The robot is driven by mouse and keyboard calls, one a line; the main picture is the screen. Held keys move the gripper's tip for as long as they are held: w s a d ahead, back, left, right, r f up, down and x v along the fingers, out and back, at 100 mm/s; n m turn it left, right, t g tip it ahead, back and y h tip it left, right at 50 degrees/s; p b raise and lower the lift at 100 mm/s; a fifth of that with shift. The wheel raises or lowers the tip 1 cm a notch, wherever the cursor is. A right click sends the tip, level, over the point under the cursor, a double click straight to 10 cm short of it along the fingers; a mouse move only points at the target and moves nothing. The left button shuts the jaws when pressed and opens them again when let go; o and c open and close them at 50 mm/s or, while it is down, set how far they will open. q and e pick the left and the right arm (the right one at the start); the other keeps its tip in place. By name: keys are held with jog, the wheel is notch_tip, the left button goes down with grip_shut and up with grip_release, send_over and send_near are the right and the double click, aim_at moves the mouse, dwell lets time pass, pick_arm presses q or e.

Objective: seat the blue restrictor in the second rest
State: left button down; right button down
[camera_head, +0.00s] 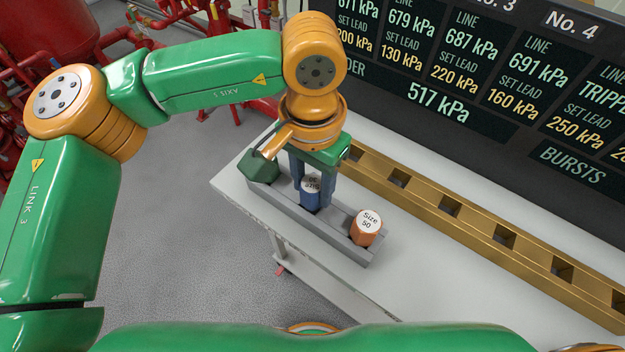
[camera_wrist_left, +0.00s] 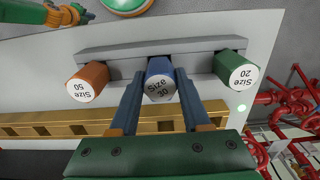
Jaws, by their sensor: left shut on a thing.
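The blue restrictor (camera_head: 310,196), its white top marked Size 30, stands in the middle of the grey rack (camera_head: 345,246). My left gripper (camera_head: 311,190) has its two fingers on either side of it and is shut on it; the wrist view also shows the blue restrictor (camera_wrist_left: 159,80) between the fingertips (camera_wrist_left: 159,92). The brass bar (camera_head: 420,208) with a row of square rests lies behind the rack, and all its visible rests look empty. It also shows in the left wrist view (camera_wrist_left: 90,124). My right gripper does not show.
An orange restrictor marked Size 50 (camera_head: 366,228) stands toward the rack's right end. A green restrictor, Size 20 in the wrist view (camera_wrist_left: 236,70), stands at the other end. A dark board with pressure readings (camera_head: 480,80) rises behind the brass bar. The white tabletop in front is clear.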

pick_arm(q)
jog(key=shift+f+b, duration=0.4)
jog(key=shift+f, duration=0.1)
jog(key=shift+c, duration=1.4)
grip_release()
jog(key=shift+r, duration=0.1)
notch_tip(320, 180, up, 8)
jog(key=p, duration=0.7)
jog(key=shift+r, duration=0.15)
jog(key=shift+f, duration=0.2)
